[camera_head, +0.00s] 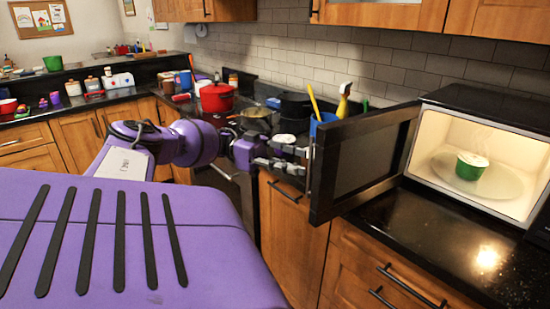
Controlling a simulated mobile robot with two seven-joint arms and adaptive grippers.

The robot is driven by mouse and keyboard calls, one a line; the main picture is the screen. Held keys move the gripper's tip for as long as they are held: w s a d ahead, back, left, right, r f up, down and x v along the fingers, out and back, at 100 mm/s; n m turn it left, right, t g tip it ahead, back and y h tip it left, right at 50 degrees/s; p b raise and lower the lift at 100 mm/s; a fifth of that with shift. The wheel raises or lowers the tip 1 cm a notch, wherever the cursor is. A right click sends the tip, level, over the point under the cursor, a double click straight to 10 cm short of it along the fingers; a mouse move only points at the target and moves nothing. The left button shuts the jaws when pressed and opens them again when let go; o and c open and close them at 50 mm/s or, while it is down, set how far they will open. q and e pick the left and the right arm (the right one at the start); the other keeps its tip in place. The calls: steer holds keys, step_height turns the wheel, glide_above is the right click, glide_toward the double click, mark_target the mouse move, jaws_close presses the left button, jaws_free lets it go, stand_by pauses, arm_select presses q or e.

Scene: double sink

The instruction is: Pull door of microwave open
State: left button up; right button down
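The microwave (475,150) stands on the black counter at the right, its lit inside facing out. Its dark door (362,162) is swung wide open to the left, jutting out over the counter edge. A green cup with a pale top (471,166) sits on the glass turntable inside. My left gripper (303,161) is at the door's free edge, beside the upright handle (311,172). Its two grey fingers are spread apart, one above the other. Whether they touch the handle is too small to tell. My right gripper is not in view.
Wooden drawers and cupboards with dark handles (410,288) run below the counter. A red pot (216,97), a pan (256,118) and a yellow-handled utensil (314,103) are behind my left arm. The counter before the microwave (430,230) is clear.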

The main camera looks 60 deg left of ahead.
arm_select(q)
steer(key=v, duration=0.6)
steer(key=shift+s+a, duration=0.2)
steer(key=shift+a, duration=0.1)
